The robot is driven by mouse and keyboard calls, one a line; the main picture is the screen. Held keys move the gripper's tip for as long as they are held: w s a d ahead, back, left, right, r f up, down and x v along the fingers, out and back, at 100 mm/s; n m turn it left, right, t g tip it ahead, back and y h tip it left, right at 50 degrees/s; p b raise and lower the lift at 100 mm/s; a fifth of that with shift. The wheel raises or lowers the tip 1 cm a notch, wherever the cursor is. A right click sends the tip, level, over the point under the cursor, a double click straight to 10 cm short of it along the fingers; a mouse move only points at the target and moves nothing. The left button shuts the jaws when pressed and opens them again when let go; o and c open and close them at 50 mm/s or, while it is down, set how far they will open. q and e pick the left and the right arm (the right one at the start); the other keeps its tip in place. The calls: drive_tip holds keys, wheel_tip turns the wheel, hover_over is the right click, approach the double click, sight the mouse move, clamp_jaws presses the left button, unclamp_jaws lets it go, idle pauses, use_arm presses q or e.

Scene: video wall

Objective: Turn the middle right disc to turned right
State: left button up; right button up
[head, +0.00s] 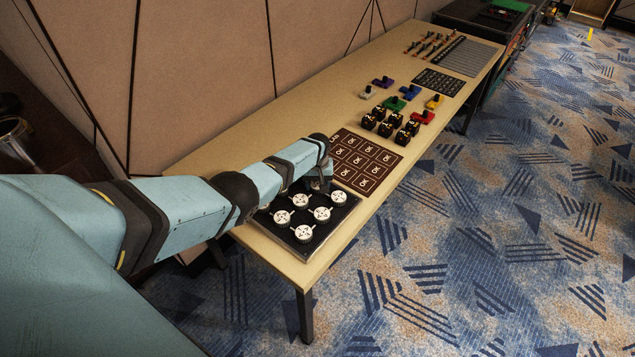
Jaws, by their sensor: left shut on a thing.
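A dark panel (329,230) with white round discs lies at the near end of the long table. Visible discs are the right one (339,198), the one near the centre (322,214), the front one (303,232) and two along the left side, the farther (301,200) and the nearer (282,216). Dark marks show on their faces; their exact turn is too small to read. My left gripper (320,185) points down at the panel's far corner, shut on what seems to be a disc there, mostly hidden by the gripper and wrist. My right gripper is out of view.
A brown card sheet (366,161) lies just beyond the panel. Black cubes (391,122), coloured pieces (411,92) and a dark grid sheet (440,81) lie farther along the table (232,147). A wall panel (200,65) rises behind; carpet is open at right.

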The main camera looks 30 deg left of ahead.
sight(317, 184)
use_arm(q)
drive_tip(key=shift+n, duration=0.6)
drive_tip(key=o, duration=0.9)
wheel_tip(317, 184, up, 7)
drive_tip(key=p, duration=0.2)
drive_tip(key=shift+p, duration=0.4)
wheel_tip(317, 184, up, 7)
drive_tip(key=shift+f, duration=0.1)
